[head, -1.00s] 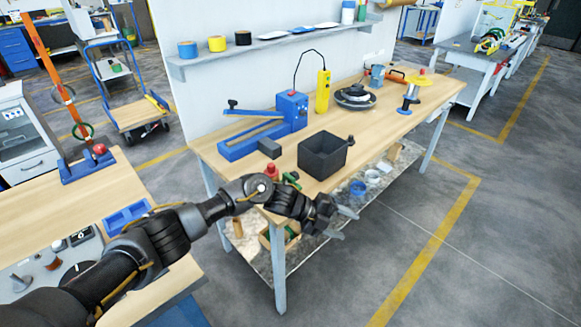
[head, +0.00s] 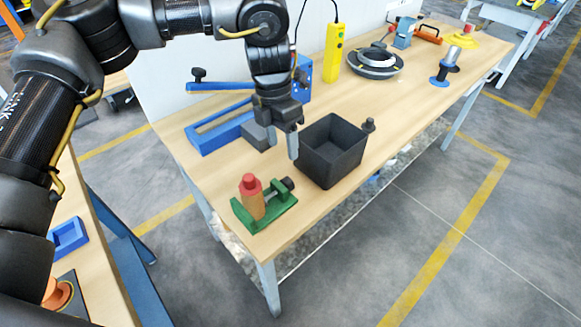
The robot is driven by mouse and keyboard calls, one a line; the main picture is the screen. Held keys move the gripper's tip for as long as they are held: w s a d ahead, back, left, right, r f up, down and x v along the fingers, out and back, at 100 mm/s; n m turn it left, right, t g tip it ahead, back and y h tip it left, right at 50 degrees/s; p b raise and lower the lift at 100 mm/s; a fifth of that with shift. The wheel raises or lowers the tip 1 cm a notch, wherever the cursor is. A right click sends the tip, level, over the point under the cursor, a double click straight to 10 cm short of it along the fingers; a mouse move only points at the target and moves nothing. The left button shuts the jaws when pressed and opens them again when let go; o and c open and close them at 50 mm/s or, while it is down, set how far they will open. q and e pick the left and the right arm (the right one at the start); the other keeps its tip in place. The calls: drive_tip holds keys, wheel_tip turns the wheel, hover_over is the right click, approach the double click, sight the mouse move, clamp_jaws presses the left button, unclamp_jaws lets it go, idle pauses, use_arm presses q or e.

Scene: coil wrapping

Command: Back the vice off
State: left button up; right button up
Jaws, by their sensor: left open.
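A small green vice (head: 279,207) sits at the near end of the workbench, with a black screw knob (head: 287,184) on its right side. A tan-orange cylinder with a red top (head: 252,198) stands upright in the vice, between its jaws as far as I can see. My left gripper (head: 283,142) points down above the bench, behind and above the vice and left of the black bin. It is open and holds nothing, and it is apart from the vice. My right gripper does not show.
An open black bin (head: 333,152) stands right of my left gripper, close to it. A blue fixture (head: 215,127) with a grey block (head: 258,135) lies behind. A yellow handheld box (head: 332,54) and a dark round turntable (head: 375,65) stand farther back. The bench front right of the vice is bare.

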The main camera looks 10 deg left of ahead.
sight(289, 180)
use_arm(q)
drive_tip(key=shift+s+d+f, duration=0.1)
drive_tip(key=shift+s+f, duration=0.3)
drive_tip(key=shift+s, duration=0.2)
drive_tip(key=shift+s+f, duration=0.35)
drive_tip(key=shift+s, duration=0.2)
drive_tip(key=f, duration=0.2)
drive_tip(key=w+f+p, duration=0.1)
drive_tip(key=f, duration=0.1)
drive_tip(key=shift+d, duration=0.2)
drive_tip(key=f, duration=0.2)
drive_tip(key=f+p, duration=0.1)
drive_tip(key=shift+s+d+f, duration=0.15)
drive_tip(key=shift+s+d, duration=0.1)
drive_tip(key=shift+s, duration=0.15)
drive_tip(key=shift+d+f, duration=0.1)
drive_tip(key=shift+f, duration=0.65)
drive_tip(key=c, duration=1)
drive_tip(key=shift+s+d+f+t+y+b, duration=0.15)
drive_tip(key=shift+d+f+t+y+b, duration=0.1)
drive_tip(key=shift+t+y+b, duration=0.6)
drive_tip(key=shift+d+t+y, duration=0.1)
drive_tip(key=shift+t+y, duration=0.15)
drive_tip(key=shift+y, duration=0.1)
drive_tip(key=shift+r+y+b, duration=0.25)
drive_tip(key=shift+y+b, duration=0.05)
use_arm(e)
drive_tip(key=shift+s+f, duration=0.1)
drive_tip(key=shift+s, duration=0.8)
